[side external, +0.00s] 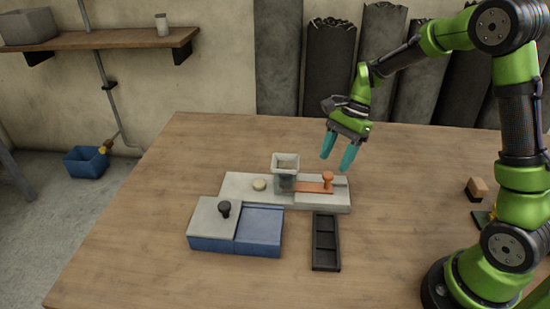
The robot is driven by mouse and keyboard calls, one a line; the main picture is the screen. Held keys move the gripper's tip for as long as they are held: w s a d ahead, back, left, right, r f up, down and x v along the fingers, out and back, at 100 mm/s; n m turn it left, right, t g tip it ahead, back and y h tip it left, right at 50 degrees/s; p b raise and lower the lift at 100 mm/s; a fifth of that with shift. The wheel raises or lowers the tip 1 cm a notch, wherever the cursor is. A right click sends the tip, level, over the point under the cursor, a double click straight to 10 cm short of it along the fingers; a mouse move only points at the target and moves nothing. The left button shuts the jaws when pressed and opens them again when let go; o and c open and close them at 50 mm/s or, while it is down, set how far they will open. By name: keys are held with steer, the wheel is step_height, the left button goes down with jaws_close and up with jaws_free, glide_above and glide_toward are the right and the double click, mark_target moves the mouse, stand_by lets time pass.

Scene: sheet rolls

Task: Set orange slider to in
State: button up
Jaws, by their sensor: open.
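An orange slider (314,187) lies flat in the right half of a pale grey base block (235,190). Its upright orange knob (328,178) stands at the slider's right end. The slider's left end meets a small grey hopper (286,170) with a square open top; I cannot tell how far it reaches under the hopper. My gripper (336,169) has two teal fingers, apart and empty, pointing down. In the picture it is just above and right of the knob, not visibly touching it.
A round cream button (259,184) sits left of the hopper. In front are a blue box (260,230) with a grey lid (213,217) and black knob, and a black divided tray (326,242). A small wooden block (477,187) is at right. The table's left side is clear.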

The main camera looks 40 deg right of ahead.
mark_target(329, 175)
steer(key=shift+x, duration=1.95)
jaws_close()
